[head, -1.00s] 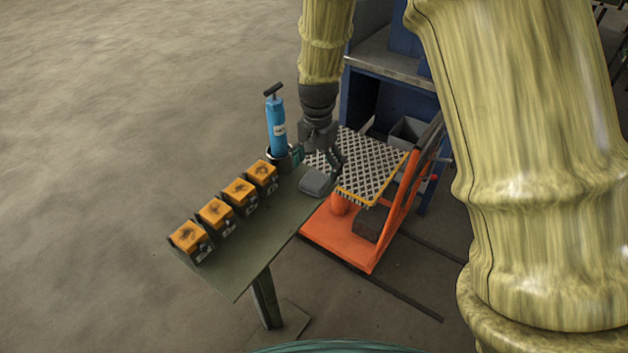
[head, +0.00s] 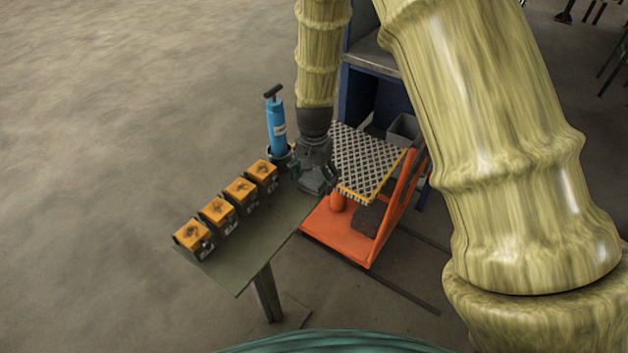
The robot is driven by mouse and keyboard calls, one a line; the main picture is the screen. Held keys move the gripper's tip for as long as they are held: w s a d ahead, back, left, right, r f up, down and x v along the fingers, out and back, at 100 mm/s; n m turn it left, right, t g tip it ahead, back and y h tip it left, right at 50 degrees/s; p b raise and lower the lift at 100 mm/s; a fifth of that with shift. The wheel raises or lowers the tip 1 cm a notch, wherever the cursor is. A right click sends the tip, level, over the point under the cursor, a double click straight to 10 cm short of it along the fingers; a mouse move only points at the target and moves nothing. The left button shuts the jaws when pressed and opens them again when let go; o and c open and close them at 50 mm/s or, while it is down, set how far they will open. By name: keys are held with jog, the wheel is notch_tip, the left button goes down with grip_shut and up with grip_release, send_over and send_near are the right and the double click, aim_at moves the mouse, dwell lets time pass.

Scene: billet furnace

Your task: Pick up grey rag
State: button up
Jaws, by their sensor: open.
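The grey rag, a small folded grey pad at the far right end of the green table (head: 262,252) in the earlier view, is now hidden behind my gripper. My gripper (head: 316,190) is open and points down over that end of the table, right where the rag lay. I cannot tell whether its fingers touch the rag.
Several orange-topped blocks (head: 219,210) stand in a row along the table's left edge. A blue pump-like cylinder (head: 277,128) stands upright just left of my gripper. An orange lift cart (head: 345,240) with a chequered plate top (head: 368,160) is close on the right. The table's front part is bare.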

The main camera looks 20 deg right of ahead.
aim_at(314, 177)
jog(key=c, duration=1.1)
jog(key=shift+r, duration=0.1)
jog(key=shift+r+b, duration=0.55)
jog(key=shift+r, duration=0.1)
jog(key=shift+r+b, duration=0.5)
jog(key=shift+r, duration=0.4)
jog(key=s+r+b, duration=0.1)
jog(key=s+b, duration=0.3)
jog(key=s, duration=1.2)
jog(key=shift+a+r+b, duration=0.15)
jog(key=shift+r+b, duration=0.25)
